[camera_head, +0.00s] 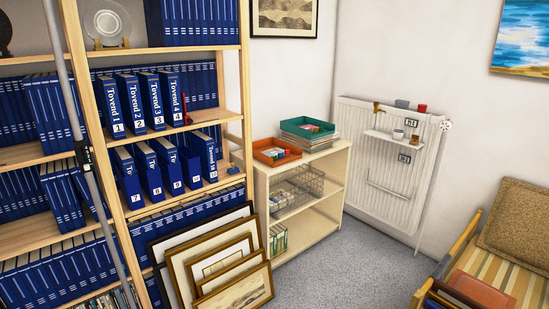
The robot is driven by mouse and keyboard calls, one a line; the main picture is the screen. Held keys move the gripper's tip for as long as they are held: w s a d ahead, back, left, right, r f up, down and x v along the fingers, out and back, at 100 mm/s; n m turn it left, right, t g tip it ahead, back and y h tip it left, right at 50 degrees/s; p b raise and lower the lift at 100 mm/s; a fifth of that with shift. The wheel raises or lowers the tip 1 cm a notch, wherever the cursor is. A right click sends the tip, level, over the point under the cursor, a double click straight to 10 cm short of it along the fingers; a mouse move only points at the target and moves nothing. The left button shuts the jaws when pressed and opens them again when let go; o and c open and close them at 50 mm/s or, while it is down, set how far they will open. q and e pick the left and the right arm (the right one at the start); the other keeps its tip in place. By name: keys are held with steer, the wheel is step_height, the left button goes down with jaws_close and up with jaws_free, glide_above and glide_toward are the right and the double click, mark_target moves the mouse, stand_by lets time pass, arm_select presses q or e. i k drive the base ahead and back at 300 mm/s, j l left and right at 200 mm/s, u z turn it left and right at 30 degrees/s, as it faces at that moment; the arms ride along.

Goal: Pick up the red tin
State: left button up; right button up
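A small red object (422,108), which looks like a tin, stands at the top right of the white radiator (355,150) on the back wall. It is beside a small grey item (402,104) and is too small to make out in detail. Another small red item (188,119) sits on the bookcase shelf to the right of the blue binders; I cannot tell what it is. Neither of my grippers shows in the head view.
A low cream shelf unit (334,188) holds an orange tray (270,158) and a teal tray (306,133). Framed prints (235,292) lean against the tall bookcase (121,215). A striped chair (525,270) stands at right. Grey carpet (355,265) between is clear.

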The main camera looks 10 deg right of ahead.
mark_target(422, 108)
steer(key=i+z, duration=0.2)
steer(key=i, duration=0.5)
steer(key=i+j+z, duration=0.15)
steer(key=i, duration=0.5)
steer(key=i+z, duration=0.4)
steer(key=i, duration=0.2)
steer(key=i+z, duration=0.45)
steer(key=i, duration=0.15)
steer(key=i+z, duration=0.2)
steer(key=i, duration=0.45)
steer(key=i+j+z, duration=0.2)
steer(key=i, duration=0.45)
steer(key=i+z, duration=0.45)
steer(key=i, duration=0.9)
